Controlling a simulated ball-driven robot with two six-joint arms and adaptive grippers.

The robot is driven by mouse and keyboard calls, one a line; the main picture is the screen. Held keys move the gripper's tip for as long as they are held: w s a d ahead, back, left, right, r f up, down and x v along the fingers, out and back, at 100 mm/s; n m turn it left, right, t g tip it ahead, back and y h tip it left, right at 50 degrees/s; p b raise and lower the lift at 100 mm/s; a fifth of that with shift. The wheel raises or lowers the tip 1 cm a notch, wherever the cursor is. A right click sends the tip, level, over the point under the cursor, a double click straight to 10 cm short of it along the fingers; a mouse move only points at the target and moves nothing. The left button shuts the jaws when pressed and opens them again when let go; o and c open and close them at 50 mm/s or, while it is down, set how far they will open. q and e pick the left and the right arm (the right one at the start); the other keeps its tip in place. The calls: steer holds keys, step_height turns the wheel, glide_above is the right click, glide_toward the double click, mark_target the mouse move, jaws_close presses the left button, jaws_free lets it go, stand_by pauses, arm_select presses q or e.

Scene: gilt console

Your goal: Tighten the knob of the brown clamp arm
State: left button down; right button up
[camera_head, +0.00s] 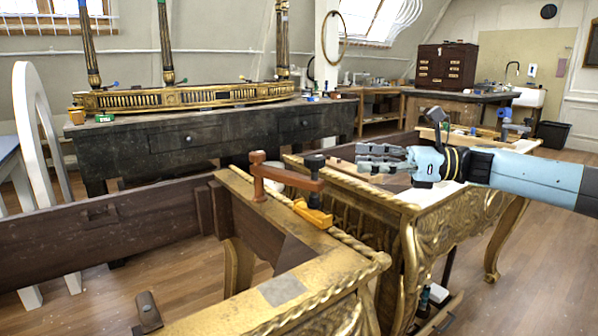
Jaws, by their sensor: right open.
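The brown clamp arm (284,178) sits on the corner of the gilt console frame (222,300). It runs from a brown post at its left end to a black knob (316,163) at its right end. Below the knob, an orange-yellow block (313,214) rests on the gilt edge. My right gripper (362,160) comes in from the right with its fingers pointing left. It is open and empty, to the right of the knob and apart from it in the picture. My left gripper is not in view.
A second gilt carved piece (410,215) stands just right of the clamp, under my right arm. A dark workbench (215,138) behind carries a long gilt rail (180,97). A white curved chair back (30,120) stands at left. Wooden floor shows inside the frame.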

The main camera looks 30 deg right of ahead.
mark_target(315, 157)
steer(key=x, duration=1)
steer(key=shift+w+a, duration=0.15)
steer(key=c, duration=1.2)
